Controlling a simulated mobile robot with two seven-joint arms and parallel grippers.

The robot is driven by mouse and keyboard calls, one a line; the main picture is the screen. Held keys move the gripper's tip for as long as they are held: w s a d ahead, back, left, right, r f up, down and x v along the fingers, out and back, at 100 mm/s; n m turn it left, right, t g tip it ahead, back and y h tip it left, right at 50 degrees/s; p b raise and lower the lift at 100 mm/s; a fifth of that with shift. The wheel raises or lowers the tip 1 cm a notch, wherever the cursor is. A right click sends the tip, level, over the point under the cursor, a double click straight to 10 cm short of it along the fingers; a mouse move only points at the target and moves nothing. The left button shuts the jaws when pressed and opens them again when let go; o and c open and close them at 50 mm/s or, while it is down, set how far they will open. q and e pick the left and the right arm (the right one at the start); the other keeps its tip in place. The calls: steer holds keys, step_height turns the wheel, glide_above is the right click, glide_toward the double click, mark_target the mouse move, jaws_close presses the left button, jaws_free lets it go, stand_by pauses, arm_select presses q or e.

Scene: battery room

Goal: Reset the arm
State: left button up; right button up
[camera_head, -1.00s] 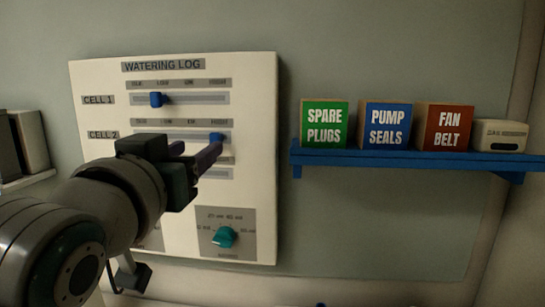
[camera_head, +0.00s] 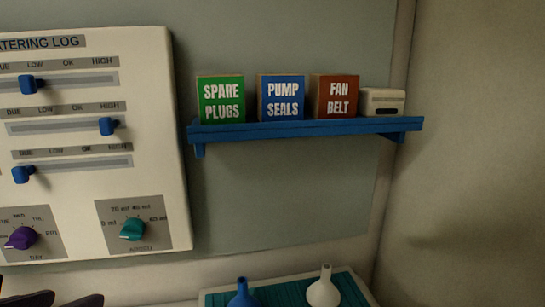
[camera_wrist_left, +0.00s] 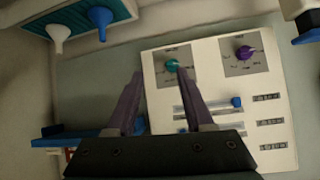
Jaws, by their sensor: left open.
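The left gripper shows best in the left wrist view (camera_wrist_left: 159,72), with its two purple fingers apart and nothing between them. In the head view only dark tips (camera_head: 70,299), apparently of my left gripper, show at the bottom left edge. The cream watering log panel (camera_head: 150,160) is on the wall at the left and also shows, turned over, in the left wrist view (camera_wrist_left: 210,95). The top blue slider (camera_head: 32,84) is near LOW, the middle one (camera_head: 107,126) at HIGH, the bottom one (camera_head: 22,175) at DUE. My right gripper is not in view.
A teal knob (camera_head: 132,229) and a purple knob (camera_head: 21,238) are low on the panel. A blue shelf (camera_head: 300,128) holds three labelled boxes and a small cream device (camera_head: 382,102). A teal tray (camera_head: 280,290) with blue and white funnels stands below.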

arm_select(q)
steer(key=s+d+f+m+g+h, duration=0.1)
steer(key=s+f+g, duration=0.25)
steer(key=s, duration=0.45)
steer(key=s+d+f+m+g+h, duration=0.1)
steer(key=s+d+f+m+g, duration=0.2)
steer(key=s, duration=0.5)
step_height(320, 180, up, 28)
steer(key=a+n+p, duration=0.1)
steer(key=p, duration=2.7)
steer(key=shift+w+a, duration=0.15)
steer(key=shift+w, duration=0.3)
steer(key=shift+a, duration=0.1)
